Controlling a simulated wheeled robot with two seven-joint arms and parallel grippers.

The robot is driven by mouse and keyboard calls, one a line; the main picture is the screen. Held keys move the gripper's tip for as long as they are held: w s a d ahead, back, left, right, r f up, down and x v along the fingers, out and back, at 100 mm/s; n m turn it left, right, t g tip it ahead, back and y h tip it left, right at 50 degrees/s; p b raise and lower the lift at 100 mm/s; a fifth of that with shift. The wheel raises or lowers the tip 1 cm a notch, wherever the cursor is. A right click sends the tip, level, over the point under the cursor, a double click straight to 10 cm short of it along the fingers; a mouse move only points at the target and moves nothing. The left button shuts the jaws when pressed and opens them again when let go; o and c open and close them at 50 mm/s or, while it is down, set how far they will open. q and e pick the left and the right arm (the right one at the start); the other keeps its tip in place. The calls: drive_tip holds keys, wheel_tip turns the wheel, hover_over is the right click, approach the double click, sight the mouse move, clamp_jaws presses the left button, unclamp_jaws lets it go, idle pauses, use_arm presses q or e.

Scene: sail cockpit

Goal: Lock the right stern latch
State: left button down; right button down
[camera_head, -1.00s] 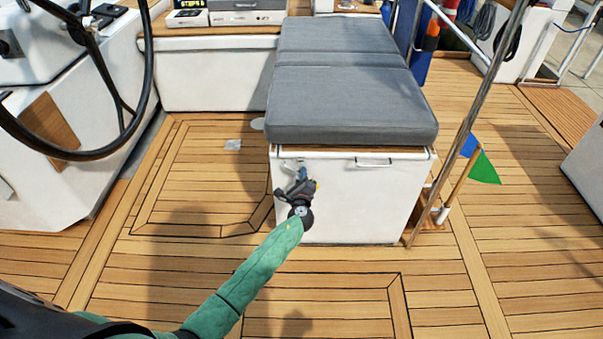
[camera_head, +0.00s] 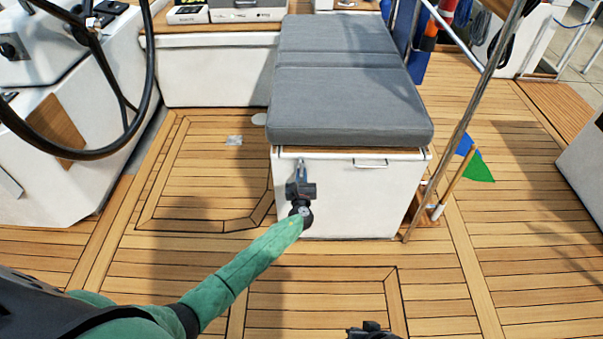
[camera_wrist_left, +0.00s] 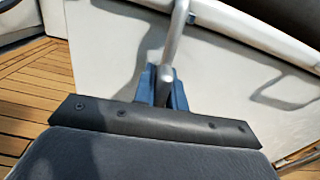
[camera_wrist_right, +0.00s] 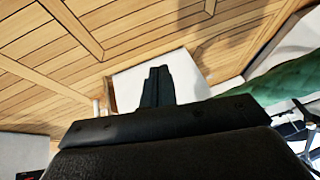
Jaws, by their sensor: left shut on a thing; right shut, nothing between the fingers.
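The white seat box (camera_head: 355,205) under the grey cushion has two metal latches on its near face. My left gripper (camera_head: 301,180) is at the left-hand latch (camera_head: 302,165), just under the lid edge. In the left wrist view its blue fingers (camera_wrist_left: 164,86) are shut on the bright metal lever (camera_wrist_left: 176,42), which runs up to the lid edge. The other latch (camera_head: 371,163), to the right in the picture, has no gripper on it; it also shows in the left wrist view (camera_wrist_left: 282,103). My right gripper (camera_head: 370,327) is shut and empty; its fingers (camera_wrist_right: 157,86) meet in the right wrist view.
The grey cushion (camera_head: 345,95) covers the box top. A steel pole (camera_head: 455,140) and a blue-green flag (camera_head: 474,166) stand at the box's right. A steering wheel (camera_head: 148,60) is at the left. The teak deck (camera_head: 320,295) in front is clear.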

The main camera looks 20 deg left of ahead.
use_arm(q)
drive_tip(key=shift+f+m, duration=0.1)
drive_tip(key=shift+m, duration=0.4)
use_arm(e)
drive_tip(key=shift+s+d+r, duration=0.1)
drive_tip(key=shift+s+r, duration=0.1)
drive_tip(key=shift+r, duration=1.15)
use_arm(q)
drive_tip(key=c, duration=1.5)
unclamp_jaws()
drive_tip(key=shift+s, duration=0.1)
